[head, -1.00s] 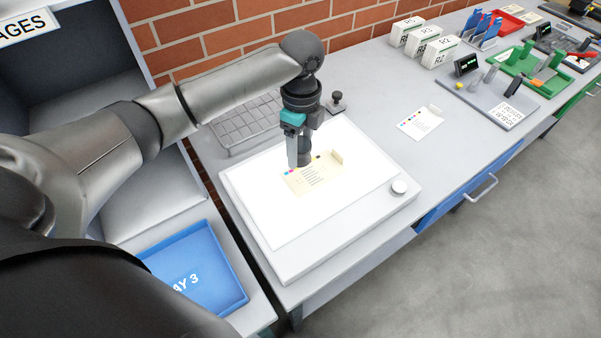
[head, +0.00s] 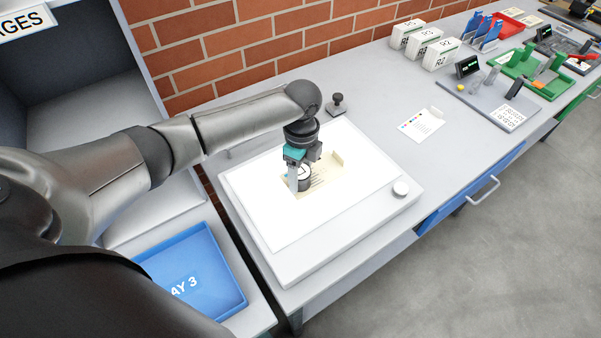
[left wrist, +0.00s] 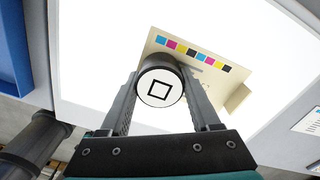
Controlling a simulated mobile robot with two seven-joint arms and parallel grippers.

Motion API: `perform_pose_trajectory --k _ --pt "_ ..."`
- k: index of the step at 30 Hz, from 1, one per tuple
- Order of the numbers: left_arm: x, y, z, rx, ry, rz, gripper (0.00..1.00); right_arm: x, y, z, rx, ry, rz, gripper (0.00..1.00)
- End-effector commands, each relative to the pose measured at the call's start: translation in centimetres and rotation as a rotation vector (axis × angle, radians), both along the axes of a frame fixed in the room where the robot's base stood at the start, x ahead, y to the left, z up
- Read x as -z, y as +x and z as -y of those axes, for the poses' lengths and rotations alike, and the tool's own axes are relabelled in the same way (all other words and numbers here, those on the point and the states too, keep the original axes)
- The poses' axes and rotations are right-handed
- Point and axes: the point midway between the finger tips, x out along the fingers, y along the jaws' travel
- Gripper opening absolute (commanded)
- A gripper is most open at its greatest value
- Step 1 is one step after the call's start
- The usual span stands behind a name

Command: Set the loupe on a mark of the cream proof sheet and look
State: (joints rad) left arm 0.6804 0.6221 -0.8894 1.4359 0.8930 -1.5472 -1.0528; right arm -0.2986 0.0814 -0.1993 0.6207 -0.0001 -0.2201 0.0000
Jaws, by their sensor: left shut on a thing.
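My left gripper (head: 302,168) is shut on the loupe (head: 305,181), a short dark cylinder. In the left wrist view the loupe (left wrist: 160,88) shows a white round face with a black square outline, between the two fingers. The cream proof sheet (head: 328,171) lies on the bright light table (head: 262,215). In the left wrist view the sheet (left wrist: 228,87) has a row of coloured patches beside the loupe. The loupe is over or on the sheet's near left part; I cannot tell whether it touches. The mark beneath it is hidden. My right gripper is not in view.
A small black knobbed object (head: 337,104) stands behind the light table. A white colour card (head: 421,125) lies to the right, with white R boxes (head: 425,44) farther back. A blue tray (head: 190,276) is at lower left. The bench between the light table and card is clear.

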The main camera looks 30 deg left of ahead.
Motion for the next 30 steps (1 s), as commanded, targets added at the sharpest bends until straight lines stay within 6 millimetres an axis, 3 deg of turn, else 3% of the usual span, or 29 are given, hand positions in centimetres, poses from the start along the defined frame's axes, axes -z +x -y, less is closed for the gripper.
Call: perform_pose_trajectory --k 1,2,9,20,30 --pt "0.2 0.0 0.0 0.000 0.000 -0.001 0.07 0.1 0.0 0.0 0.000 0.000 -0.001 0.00" --pt "0.2 0.0 0.0 0.000 0.000 -0.001 0.67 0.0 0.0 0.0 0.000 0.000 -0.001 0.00" --pt "0.1 0.0 0.0 0.000 0.000 -0.001 0.93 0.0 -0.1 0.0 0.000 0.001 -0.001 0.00" --pt "-0.7 0.1 0.0 0.000 -0.001 0.002 0.93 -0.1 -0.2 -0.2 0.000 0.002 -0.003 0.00" --pt "-7.6 0.2 0.0 0.000 -0.001 0.003 0.93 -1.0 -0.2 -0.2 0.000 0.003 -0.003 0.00"
